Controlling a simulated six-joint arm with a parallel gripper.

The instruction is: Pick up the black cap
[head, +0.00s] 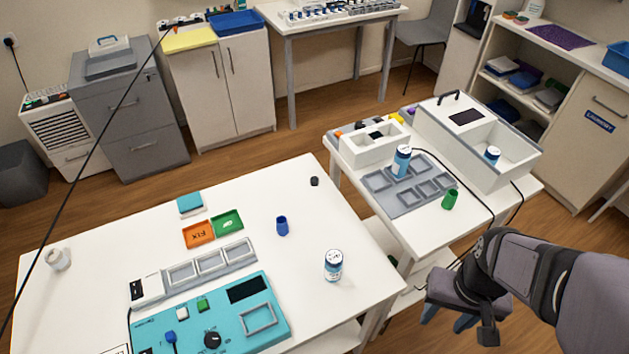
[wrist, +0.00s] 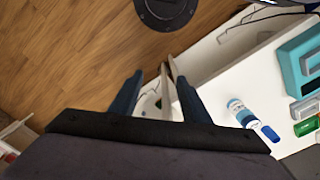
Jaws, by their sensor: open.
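A small black cap (head: 314,181) lies on the white left table, near its far right edge and apart from other things. I cannot make it out in the wrist view. My gripper (head: 448,318) is at the lower right of the head view, beyond the right edge of that table and well away from the cap. In the wrist view my gripper (wrist: 158,95) shows two dark blue fingers spread apart, with nothing held between them.
A blue cup (head: 282,226) and a white-capped bottle (head: 333,265) stand on the left table (head: 330,215). Orange (head: 198,234) and green (head: 227,222) trays and a teal panel (head: 280,325) lie further left. The right table holds a grey tray (head: 405,203) and a white bin (head: 515,165).

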